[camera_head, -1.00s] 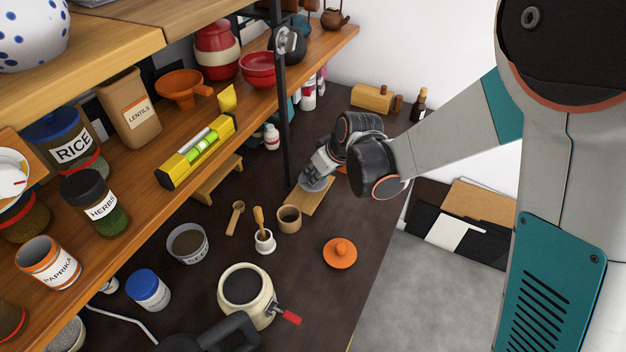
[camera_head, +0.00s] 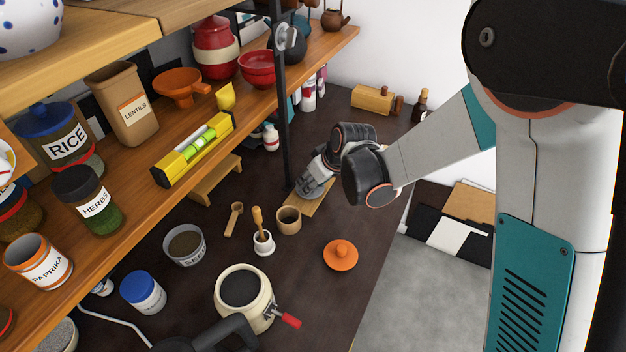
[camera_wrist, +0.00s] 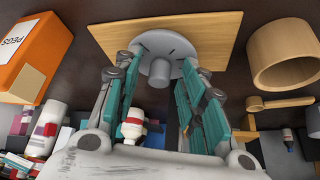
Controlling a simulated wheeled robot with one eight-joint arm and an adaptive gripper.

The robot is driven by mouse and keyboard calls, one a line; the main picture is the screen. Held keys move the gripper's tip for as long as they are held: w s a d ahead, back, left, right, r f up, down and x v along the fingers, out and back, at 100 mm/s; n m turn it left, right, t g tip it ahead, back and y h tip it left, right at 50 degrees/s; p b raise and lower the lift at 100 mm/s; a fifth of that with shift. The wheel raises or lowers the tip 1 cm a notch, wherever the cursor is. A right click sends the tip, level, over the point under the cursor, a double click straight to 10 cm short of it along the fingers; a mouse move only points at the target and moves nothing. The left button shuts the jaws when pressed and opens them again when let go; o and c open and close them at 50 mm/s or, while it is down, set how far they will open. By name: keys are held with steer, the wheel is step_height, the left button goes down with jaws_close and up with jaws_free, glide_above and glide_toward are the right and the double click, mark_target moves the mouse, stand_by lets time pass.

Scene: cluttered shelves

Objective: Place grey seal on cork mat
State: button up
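A light grey disc with a round knob, which looks like the grey seal (camera_wrist: 162,47), lies on a flat tan board (camera_wrist: 218,30) in the wrist view. The board may be the cork mat; its material is hard to tell. It also shows in the head view (camera_head: 323,199), partly covered by my gripper (camera_head: 306,188). In the wrist view my gripper (camera_wrist: 158,68) has its fingers apart on both sides of the knob, with gaps visible. The fingertips are over or beside the disc; contact is unclear. In the head view the seal is mostly hidden by the gripper.
A tan cup (camera_head: 288,219), a wooden spoon (camera_head: 234,217) and a white mortar (camera_head: 263,244) stand close by. A black post (camera_head: 283,110) rises just left of my gripper, and the shelf (camera_head: 130,210) overhangs the left side. An orange lid (camera_head: 341,255) lies nearer the front edge.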

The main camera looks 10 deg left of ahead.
steer(key=shift+s+d+r+p, duration=0.1)
steer(key=shift+d+r+p, duration=0.05)
steer(key=shift+r+p, duration=0.3)
steer(key=p+v, duration=0.3)
steer(key=v, duration=0.8)
steer(key=shift+r, duration=0.15)
steer(key=shift+d, duration=0.1)
stand_by(0.4)
